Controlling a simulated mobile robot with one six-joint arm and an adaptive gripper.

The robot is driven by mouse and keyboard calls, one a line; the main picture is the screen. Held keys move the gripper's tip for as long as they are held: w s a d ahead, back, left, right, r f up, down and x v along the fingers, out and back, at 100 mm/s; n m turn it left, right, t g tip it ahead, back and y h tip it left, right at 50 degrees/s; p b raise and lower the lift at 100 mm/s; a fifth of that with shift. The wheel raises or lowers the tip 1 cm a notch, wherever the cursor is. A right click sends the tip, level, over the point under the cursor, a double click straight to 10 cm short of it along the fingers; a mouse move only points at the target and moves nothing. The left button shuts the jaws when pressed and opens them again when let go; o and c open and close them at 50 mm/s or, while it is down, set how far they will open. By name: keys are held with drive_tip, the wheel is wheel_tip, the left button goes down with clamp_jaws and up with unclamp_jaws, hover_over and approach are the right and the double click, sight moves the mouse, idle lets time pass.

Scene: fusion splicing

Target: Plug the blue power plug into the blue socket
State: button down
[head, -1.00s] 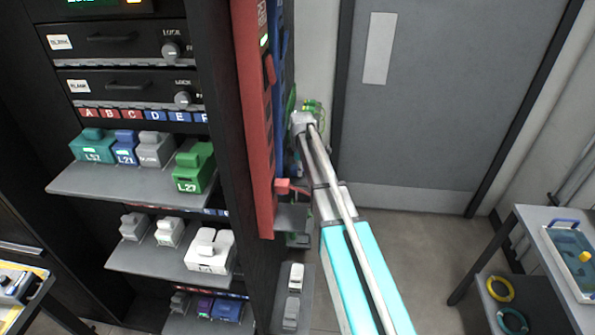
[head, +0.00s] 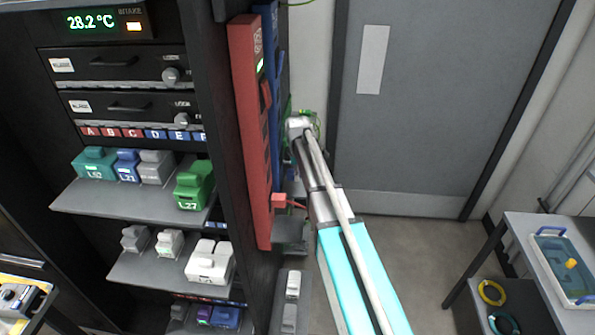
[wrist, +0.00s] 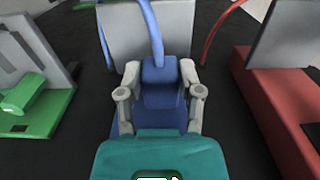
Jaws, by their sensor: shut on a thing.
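The blue power plug (wrist: 160,85) is between the two grey fingers of my gripper (wrist: 160,95) in the wrist view, with its blue cable rising from it. My gripper also shows in the head view (head: 300,127), at the right side of the tall blue strip (head: 273,85). In the wrist view, blue surface shows beside and below the plug, partly covered by the fingers. The blue socket opening is hidden. I cannot tell whether the plug touches it.
A red strip (head: 246,120) stands left of the blue one, with a red plug (head: 279,201) low on it. A green part (wrist: 28,95) lies left in the wrist view. A teal block (wrist: 160,155) covers its bottom. A grey door (head: 425,110) stands behind.

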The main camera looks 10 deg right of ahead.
drive_tip(key=s+r+p, duration=0.7)
drive_tip(key=s+r, duration=0.1)
drive_tip(key=s, duration=0.4)
drive_tip(key=shift+s, duration=0.25)
drive_tip(key=shift+w, duration=0.15)
drive_tip(key=w+d+f+b, duration=0.2)
drive_tip(key=w+d, duration=0.3)
drive_tip(key=w, duration=0.7)
drive_tip(key=shift+w+a, duration=0.1)
idle(0.4)
drive_tip(key=shift+w+a, duration=0.3)
drive_tip(key=shift+a, duration=0.55)
drive_tip(key=shift+w+a, duration=0.25)
drive_tip(key=shift+a, duration=0.65)
drive_tip(key=shift+w+a, duration=0.3)
drive_tip(key=shift+a, duration=0.55)
drive_tip(key=shift+w+a, duration=0.15)
drive_tip(key=shift+a, duration=0.3)
idle(0.7)
